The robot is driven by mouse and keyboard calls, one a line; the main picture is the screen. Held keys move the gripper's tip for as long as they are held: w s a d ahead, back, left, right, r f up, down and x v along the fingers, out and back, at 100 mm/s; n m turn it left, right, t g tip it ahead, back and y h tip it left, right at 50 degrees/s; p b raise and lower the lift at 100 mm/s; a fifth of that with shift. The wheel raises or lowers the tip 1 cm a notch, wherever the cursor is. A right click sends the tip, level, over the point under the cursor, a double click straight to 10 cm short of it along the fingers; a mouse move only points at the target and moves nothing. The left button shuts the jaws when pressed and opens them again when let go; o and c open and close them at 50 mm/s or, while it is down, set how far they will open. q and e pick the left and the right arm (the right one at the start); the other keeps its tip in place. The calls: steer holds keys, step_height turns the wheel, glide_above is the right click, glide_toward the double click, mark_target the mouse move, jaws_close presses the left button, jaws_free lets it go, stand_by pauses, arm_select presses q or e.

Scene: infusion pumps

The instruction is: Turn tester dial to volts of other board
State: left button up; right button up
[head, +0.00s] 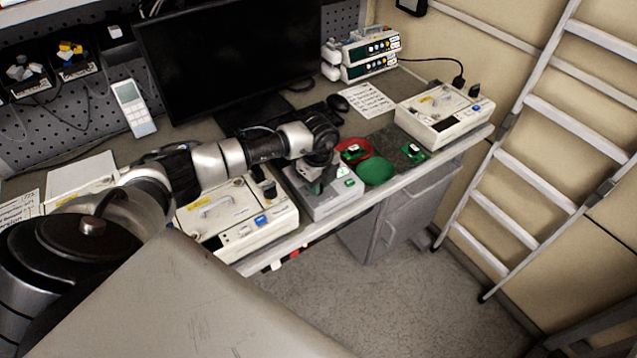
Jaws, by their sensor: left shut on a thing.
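The tester (335,202), a grey box, stands at the front edge of the bench in the middle of the view. My left gripper (316,184) points down over its top and is shut on the tester dial, which the fingers mostly hide. A small green display or label shows on the tester to the right of the fingers. One small green board (352,152) lies by the red round dish, just behind the tester. Another green board (413,152) lies farther right on a dark mat. The dial's marks are too small to read. My right gripper is not in view.
A red dish (367,146) and a green dish (376,172) sit right of the tester. Cream pump units stand left (240,215) and right (445,113). A monitor (230,60), mouse (338,103) and paper sheet (367,100) are behind. A ladder (545,130) leans at right.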

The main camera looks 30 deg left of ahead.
arm_select(q)
steer(key=m+b, duration=0.1)
steer(key=m, duration=0.2)
steer(key=shift+w, duration=0.1)
steer(key=m+b, duration=0.2)
steer(key=m, duration=0.2)
steer(key=shift+a+r, duration=0.1)
steer(key=m+b, duration=0.3)
steer(key=m, duration=0.3)
steer(key=shift+m, duration=0.4)
steer(key=o, duration=0.7)
steer(key=shift+r, duration=0.15)
step_height(320, 180, up, 7)
steer(key=p, duration=0.4)
steer(key=shift+p, duration=0.35)
steer(key=shift+f, duration=0.2)
